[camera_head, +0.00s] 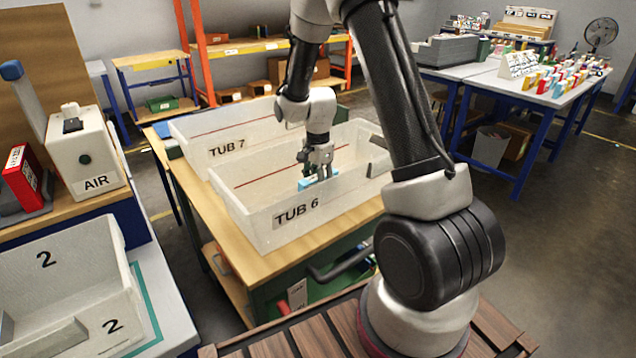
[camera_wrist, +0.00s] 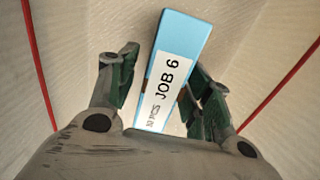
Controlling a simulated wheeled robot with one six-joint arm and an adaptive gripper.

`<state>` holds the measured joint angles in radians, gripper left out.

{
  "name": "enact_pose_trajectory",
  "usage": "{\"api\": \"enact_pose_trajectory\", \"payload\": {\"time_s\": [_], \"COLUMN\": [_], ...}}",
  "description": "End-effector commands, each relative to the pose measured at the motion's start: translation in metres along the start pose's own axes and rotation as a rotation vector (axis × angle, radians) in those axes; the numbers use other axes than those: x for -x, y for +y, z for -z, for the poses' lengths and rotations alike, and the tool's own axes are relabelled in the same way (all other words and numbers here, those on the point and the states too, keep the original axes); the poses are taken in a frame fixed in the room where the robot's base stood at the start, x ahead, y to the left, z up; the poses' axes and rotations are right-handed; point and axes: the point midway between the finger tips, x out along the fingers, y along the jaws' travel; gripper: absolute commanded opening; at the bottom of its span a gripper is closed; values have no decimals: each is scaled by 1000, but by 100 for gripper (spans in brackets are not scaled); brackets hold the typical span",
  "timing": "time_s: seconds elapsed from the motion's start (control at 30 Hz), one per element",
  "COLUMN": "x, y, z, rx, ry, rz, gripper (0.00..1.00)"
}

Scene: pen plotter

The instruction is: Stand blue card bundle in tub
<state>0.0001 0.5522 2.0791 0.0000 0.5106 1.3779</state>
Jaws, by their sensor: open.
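The blue card bundle (camera_wrist: 186,35) has a white label reading "JOB 6". It is inside the tub marked TUB 6 (camera_head: 258,227), where a small blue part of it (camera_head: 305,184) shows below my gripper. My gripper (camera_head: 318,172) is open and reaches down into this tub. In the wrist view the bundle lies between the two fingers of my gripper (camera_wrist: 165,88), with a gap to the left finger and the right finger close beside it. I cannot tell whether the right finger touches it, or whether the bundle stands on the tub floor.
A second white tub, TUB 7 (camera_head: 215,140), stands behind TUB 6 on the same wooden bench (camera_head: 205,200). A grey block (camera_head: 378,168) sits at the right end of TUB 6. A white bin marked 2 (camera_head: 45,260) and an AIR box (camera_head: 90,150) stand to the left.

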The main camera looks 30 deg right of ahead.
Motion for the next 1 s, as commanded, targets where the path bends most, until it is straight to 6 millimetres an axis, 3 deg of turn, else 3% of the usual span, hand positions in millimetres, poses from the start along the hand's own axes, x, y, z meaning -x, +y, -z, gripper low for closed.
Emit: {"api": "enact_pose_trajectory", "payload": {"time_s": [0.17,0.5,0.77,0.87,1.0], "x": [13,88,121,139,188], "y": [-1,-1,0,9,45], "z": [0,0,0,-2,-9], "rx": [0,0,4,53,253], "ry": [1,1,1,4,25], "rz": [4,4,3,19,76], "gripper": [50,50,50,50,50]}}
